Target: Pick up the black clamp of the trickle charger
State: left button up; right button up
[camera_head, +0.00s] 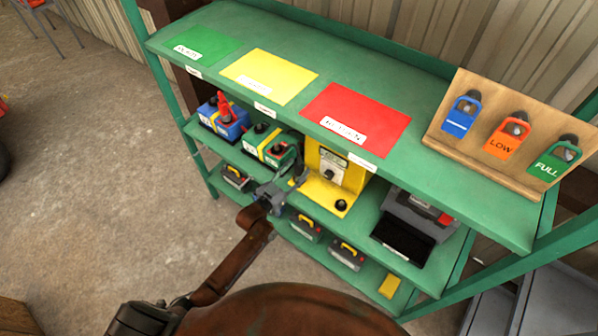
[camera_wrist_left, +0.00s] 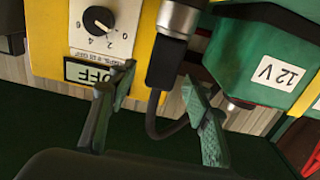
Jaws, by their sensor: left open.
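The yellow trickle charger (camera_head: 353,174) stands on the middle shelf; its dial (camera_wrist_left: 103,22) and a display reading OFF show in the left wrist view. The black clamp (camera_wrist_left: 166,62) hangs there with a grey metal end above it and a dark cable curving below. In the head view I cannot make it out clearly near my gripper. My left gripper (camera_head: 292,181) is open in front of the charger, beside the green battery (camera_head: 271,147). In the wrist view its fingers (camera_wrist_left: 158,82) lie either side of the clamp, with gaps showing. My right gripper is not in view.
A blue battery (camera_head: 222,124) with a red clamp (camera_head: 226,109) stands left of the green one. The green top shelf (camera_head: 405,180) overhangs the charger. A black tray (camera_head: 403,240) lies to the right. More batteries stand on the lower shelf. Open floor lies left.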

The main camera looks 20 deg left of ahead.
pick_arm(q)
jog(key=shift+x, duration=0.95)
grip_shut()
